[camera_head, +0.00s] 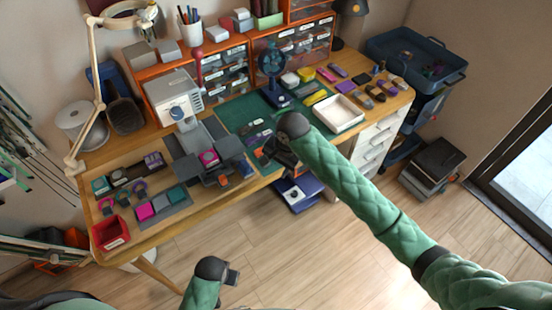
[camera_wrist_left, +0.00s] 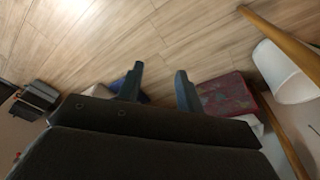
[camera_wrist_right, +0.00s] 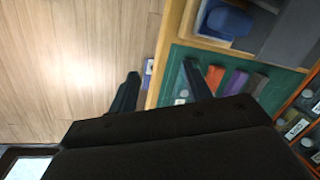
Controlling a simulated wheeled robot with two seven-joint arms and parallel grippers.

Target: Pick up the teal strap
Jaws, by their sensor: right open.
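I cannot surely single out the teal strap. Small rolled or folded pieces lie on the green cutting mat (camera_head: 232,112), among them an orange-brown piece (camera_wrist_right: 236,83), a purple piece (camera_wrist_right: 214,77) and a grey piece (camera_wrist_right: 257,85). Teal pieces show at the left of the bench: a teal block (camera_head: 100,184) and a teal-green piece (camera_head: 177,193) in a grey tray. My right gripper (camera_head: 265,157) is open and empty above the mat's front edge; its fingers (camera_wrist_right: 160,75) straddle the bench edge in the right wrist view. My left gripper (camera_head: 235,276) is open and empty, low over the floor.
A grey machine (camera_head: 172,98) with a stepped table stands mid-bench. A small fan (camera_head: 272,62), a white tray (camera_head: 339,112) and several coloured pieces lie at the right. A red bin (camera_head: 110,232) sits at the front left.

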